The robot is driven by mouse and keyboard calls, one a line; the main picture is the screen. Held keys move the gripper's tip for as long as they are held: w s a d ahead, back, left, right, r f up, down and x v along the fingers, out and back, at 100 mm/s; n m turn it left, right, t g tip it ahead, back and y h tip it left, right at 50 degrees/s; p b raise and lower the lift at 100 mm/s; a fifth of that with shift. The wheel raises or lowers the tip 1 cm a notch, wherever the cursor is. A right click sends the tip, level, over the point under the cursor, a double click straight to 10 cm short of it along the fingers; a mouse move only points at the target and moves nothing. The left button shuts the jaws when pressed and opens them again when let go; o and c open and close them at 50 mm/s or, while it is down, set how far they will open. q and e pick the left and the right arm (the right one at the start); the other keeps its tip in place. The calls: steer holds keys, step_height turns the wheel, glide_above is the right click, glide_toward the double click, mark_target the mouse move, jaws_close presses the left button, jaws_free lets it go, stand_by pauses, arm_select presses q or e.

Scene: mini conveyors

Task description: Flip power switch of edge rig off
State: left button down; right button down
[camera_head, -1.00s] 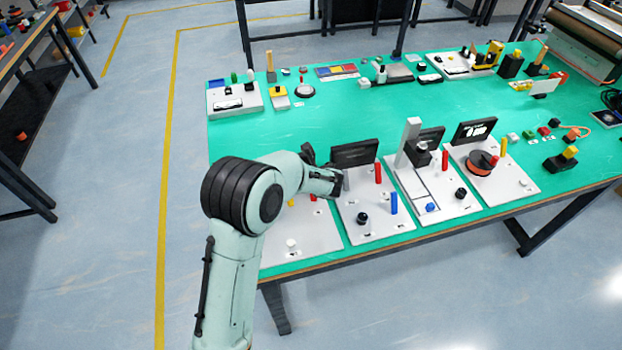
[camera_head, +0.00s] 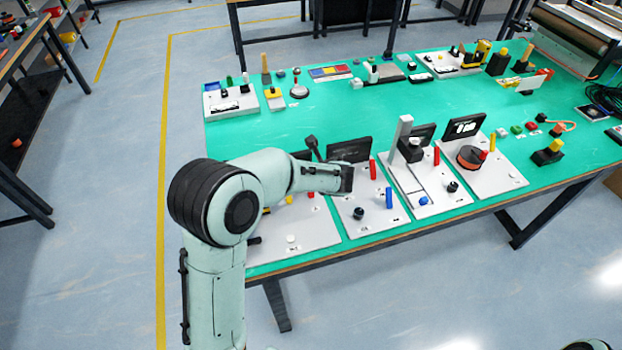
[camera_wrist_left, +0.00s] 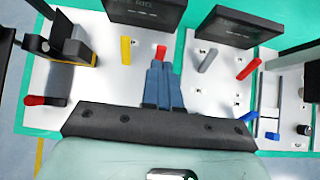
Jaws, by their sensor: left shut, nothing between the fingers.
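Several light grey rig boards stand in a row along the table's front edge; I cannot read which is the edge rig. My left gripper (camera_wrist_left: 161,68) is shut and empty, over the leftmost board (camera_wrist_left: 95,100). Its fingertips are close to a red switch or lever (camera_wrist_left: 160,51); I cannot tell if they touch. That board also has a yellow lever (camera_wrist_left: 126,50) and a dark display (camera_wrist_left: 145,12). The second board (camera_head: 350,222) has a grey lever (camera_wrist_left: 208,61), a red lever (camera_wrist_left: 248,69) and a blue lever (camera_head: 389,198). In the head view my arm hides the fingers.
The third board (camera_head: 430,195) carries a tall grey post (camera_head: 401,140), and the fourth a red-and-black disc (camera_head: 470,158). A dark display (camera_wrist_left: 235,27) stands behind the second board. The green table (camera_head: 350,110) is clear in the middle, with small devices at the back.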

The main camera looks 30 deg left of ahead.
arm_select(q)
steer(key=r, duration=0.2)
steer(key=s+d+r, duration=0.1)
steer(key=shift+r, duration=0.15)
stand_by(0.5)
